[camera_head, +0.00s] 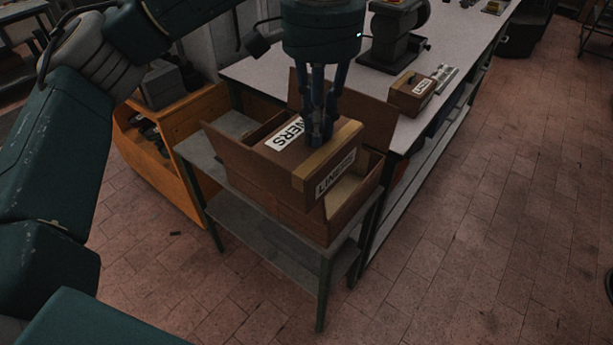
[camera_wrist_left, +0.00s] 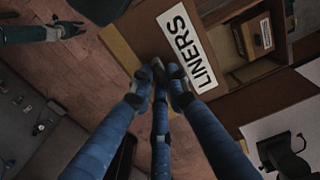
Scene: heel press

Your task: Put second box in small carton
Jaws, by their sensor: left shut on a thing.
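A brown box labelled LINERS (camera_head: 330,163) is in my left gripper (camera_head: 320,138), whose blue fingers are shut on its top. The box is over the opening of the small carton (camera_head: 235,163), whose flaps stand open. In the left wrist view the LINERS box (camera_wrist_left: 195,45) lies by the fingertips of my left gripper (camera_wrist_left: 162,80). The carton (camera_wrist_left: 285,75) shows beside it, with another labelled box (camera_wrist_left: 256,36) inside. How deep the held box sits is hard to tell. My right gripper (camera_wrist_left: 68,30) shows small at the upper left; its jaws are unclear.
The carton stands on a grey metal stand (camera_head: 270,243). A long white-topped bench (camera_head: 455,45) runs behind it with a small labelled box (camera_head: 413,93) and a dark machine (camera_head: 392,38). An orange bin (camera_head: 160,165) is at left. The floor at right is clear.

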